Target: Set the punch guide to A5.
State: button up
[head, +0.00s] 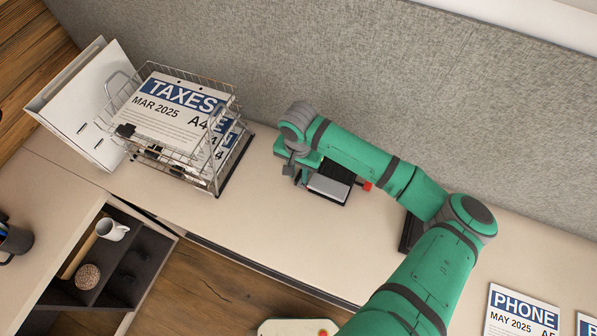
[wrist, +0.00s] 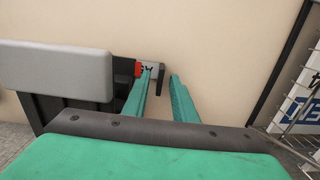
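The hole punch (head: 328,187) sits on the desk against the grey partition, with a black base and a light grey lever. It fills the left of the wrist view (wrist: 55,75). A red piece (wrist: 138,68) and a small grey piece with dark marking (wrist: 155,68) stick out beside it; I cannot read the marking. Another red piece (head: 367,186) shows at the punch's right end in the head view. My gripper (head: 299,178) is at the punch's left end. In the wrist view its green fingers (wrist: 161,78) are apart, the left one overlapping the grey piece; contact is unclear.
A wire tray (head: 217,165) with TAXES papers stands left of the punch. A white binder (head: 80,105) leans beyond it. A dark object (head: 409,233) lies partly behind my arm. PHONE papers (head: 520,313) lie at the right. The desk in front of the punch is clear.

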grip_shut()
jog(key=shift+w, duration=0.1)
jog(key=shift+d, duration=0.15)
jog(key=shift+a, duration=0.25)
jog(key=shift+d, duration=0.1)
dwell(0.7)
